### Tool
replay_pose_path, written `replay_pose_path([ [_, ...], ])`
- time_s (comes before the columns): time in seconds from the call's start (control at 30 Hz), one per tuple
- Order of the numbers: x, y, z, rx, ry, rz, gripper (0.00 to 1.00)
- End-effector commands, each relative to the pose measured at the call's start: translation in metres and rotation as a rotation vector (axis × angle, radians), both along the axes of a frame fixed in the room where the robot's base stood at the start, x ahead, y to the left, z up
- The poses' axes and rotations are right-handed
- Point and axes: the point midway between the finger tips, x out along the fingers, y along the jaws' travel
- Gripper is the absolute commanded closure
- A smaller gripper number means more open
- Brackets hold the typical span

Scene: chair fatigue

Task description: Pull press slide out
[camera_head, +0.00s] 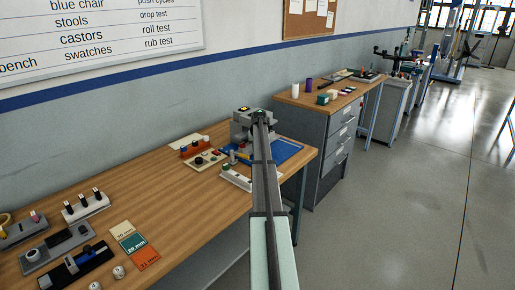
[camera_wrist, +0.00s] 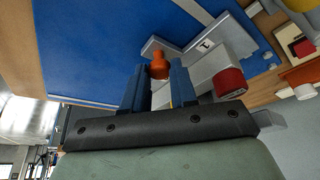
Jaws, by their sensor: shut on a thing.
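The grey press (camera_head: 242,124) stands on the blue mat (camera_head: 288,150) at the bench's far end. In the wrist view, the blue mat (camera_wrist: 90,45) lies beneath, with a light grey slide-like part (camera_wrist: 205,62) on it. An orange knob (camera_wrist: 160,66) shows at the tips of my gripper (camera_wrist: 158,82). Its two blue fingers stand on either side, shut on the knob. Their exact contact is partly hidden. I cannot tell from the wrist view how far out the slide is. In the head view my arm covers the gripper and part of the press.
A red cylinder (camera_wrist: 228,82) stands close right of the fingers in the wrist view. Small fixtures (camera_head: 203,160) and a pale block with knobs (camera_head: 236,177) lie left of my arm. Colour cards (camera_head: 134,244) lie nearer. The middle of the wooden bench (camera_head: 165,200) is clear.

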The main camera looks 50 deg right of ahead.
Motion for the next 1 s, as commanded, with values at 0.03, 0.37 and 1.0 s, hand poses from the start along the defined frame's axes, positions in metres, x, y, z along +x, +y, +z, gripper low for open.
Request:
replay_pose_path([
  [0.03,-0.008,0.001,0.0,0.0,0.0,-0.001,1.0],
  [0.37,-0.101,0.002,0.0,-0.001,0.001,-0.005,1.0],
  [1.0,-0.146,-0.001,0.0,-0.001,0.007,-0.002,0.7],
])
